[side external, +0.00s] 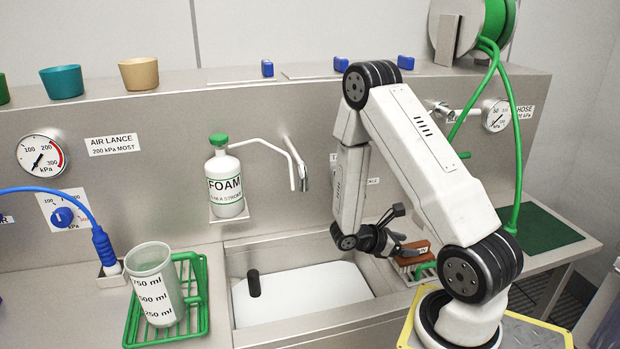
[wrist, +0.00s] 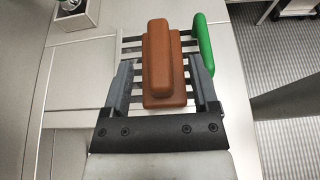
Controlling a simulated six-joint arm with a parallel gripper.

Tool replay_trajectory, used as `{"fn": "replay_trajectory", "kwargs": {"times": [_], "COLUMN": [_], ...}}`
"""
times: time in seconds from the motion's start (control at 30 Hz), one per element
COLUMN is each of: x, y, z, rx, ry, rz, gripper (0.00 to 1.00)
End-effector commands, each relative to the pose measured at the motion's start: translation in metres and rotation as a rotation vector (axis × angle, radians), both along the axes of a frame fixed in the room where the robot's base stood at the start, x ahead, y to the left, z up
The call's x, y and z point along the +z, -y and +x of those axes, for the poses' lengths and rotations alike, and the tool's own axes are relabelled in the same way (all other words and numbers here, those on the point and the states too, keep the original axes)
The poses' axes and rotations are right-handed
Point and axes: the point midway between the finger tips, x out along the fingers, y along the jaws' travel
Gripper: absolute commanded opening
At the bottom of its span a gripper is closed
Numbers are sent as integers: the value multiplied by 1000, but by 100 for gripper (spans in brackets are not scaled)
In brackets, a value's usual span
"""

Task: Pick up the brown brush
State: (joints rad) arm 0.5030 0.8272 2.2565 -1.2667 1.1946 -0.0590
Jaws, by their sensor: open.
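The brown brush (wrist: 160,60) lies on a slatted metal rack in the wrist view, its raised block facing up and its long side running away from me. In the side external view the brush (side external: 413,254) shows at the right of the sink, partly hidden by my gripper. My gripper (wrist: 164,75) is open, with one dark finger on each side of the near part of the brush. Gaps show between the fingers and the brush sides, and nothing is held. My gripper also shows in the side external view (side external: 402,224), at the brush.
The sink (side external: 310,293) lies to the left in the side external view. A measuring jug (side external: 155,285) stands on a green rack farther left.

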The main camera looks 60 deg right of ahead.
Motion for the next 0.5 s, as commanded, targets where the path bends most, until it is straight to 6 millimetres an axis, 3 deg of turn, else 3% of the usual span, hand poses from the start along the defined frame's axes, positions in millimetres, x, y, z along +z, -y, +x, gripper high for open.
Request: {"fn": "replay_trajectory", "kwargs": {"times": [0.2,0.5], "x": [-9,-13], "y": [16,22], "z": [-16,-21], "rx": [-4,1], "ry": [-1,1], "rz": [1,0], "gripper": [76,76]}}
